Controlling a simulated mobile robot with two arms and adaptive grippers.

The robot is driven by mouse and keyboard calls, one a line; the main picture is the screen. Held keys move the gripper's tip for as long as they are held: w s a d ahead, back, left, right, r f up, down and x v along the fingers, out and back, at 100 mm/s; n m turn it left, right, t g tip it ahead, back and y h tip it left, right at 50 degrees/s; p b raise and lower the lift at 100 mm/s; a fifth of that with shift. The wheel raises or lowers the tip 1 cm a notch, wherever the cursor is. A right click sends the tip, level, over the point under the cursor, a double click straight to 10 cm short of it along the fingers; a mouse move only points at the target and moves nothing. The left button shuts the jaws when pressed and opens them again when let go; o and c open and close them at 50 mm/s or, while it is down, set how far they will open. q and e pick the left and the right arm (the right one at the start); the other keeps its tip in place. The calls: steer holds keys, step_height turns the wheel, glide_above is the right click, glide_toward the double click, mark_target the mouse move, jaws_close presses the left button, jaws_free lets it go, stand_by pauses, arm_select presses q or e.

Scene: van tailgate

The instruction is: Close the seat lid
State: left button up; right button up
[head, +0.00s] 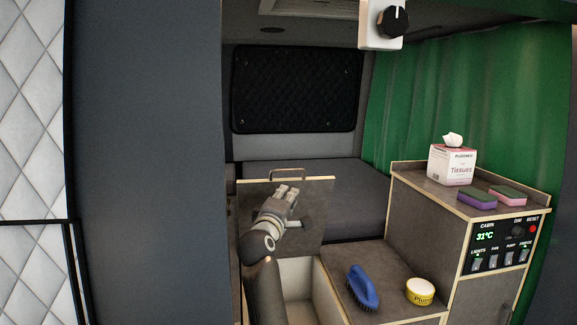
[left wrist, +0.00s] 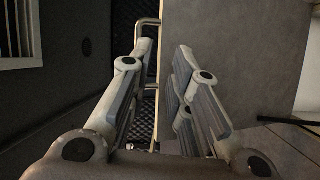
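The seat lid (head: 315,208) stands raised in the head view, with a pale wooden edge and a metal handle (head: 287,172) along its top. Below it the seat box (head: 296,275) is open, showing pale inner walls. My left gripper (head: 287,190) is in front of the lid near its top edge. In the left wrist view my left gripper (left wrist: 158,85) has its fingers apart. The lid (left wrist: 225,40) fills the right there, and its edge and the handle (left wrist: 147,24) show between the fingers. I see no contact with the lid. My right gripper is out of view.
Beside the open box, a blue brush (head: 362,287) and a yellow tub (head: 420,291) stand on a grey top. A cabinet (head: 420,220) at right carries a tissue box (head: 452,165) and two sponges (head: 478,198). A dark panel (head: 150,160) stands at left.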

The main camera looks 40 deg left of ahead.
mark_target(289, 170)
arm_select(q)
steer(key=shift+n+y, duration=0.5)
steer(key=shift+n, duration=0.3)
steer(key=w+a+r+p, duration=0.1)
steer(key=w+a, duration=0.1)
steer(key=w+a+r+p, duration=0.2)
steer(key=w, duration=0.1)
steer(key=w+a+r+p, duration=0.1)
steer(key=w+a, duration=0.1)
steer(key=w, duration=0.1)
steer(key=shift+w+a+r+p, duration=0.1)
steer(key=shift+w+r+p, duration=0.05)
steer(key=shift+p, duration=0.15)
steer(key=shift+w+a, duration=0.2)
steer(key=shift+w, duration=0.1)
steer(key=c, duration=0.4)
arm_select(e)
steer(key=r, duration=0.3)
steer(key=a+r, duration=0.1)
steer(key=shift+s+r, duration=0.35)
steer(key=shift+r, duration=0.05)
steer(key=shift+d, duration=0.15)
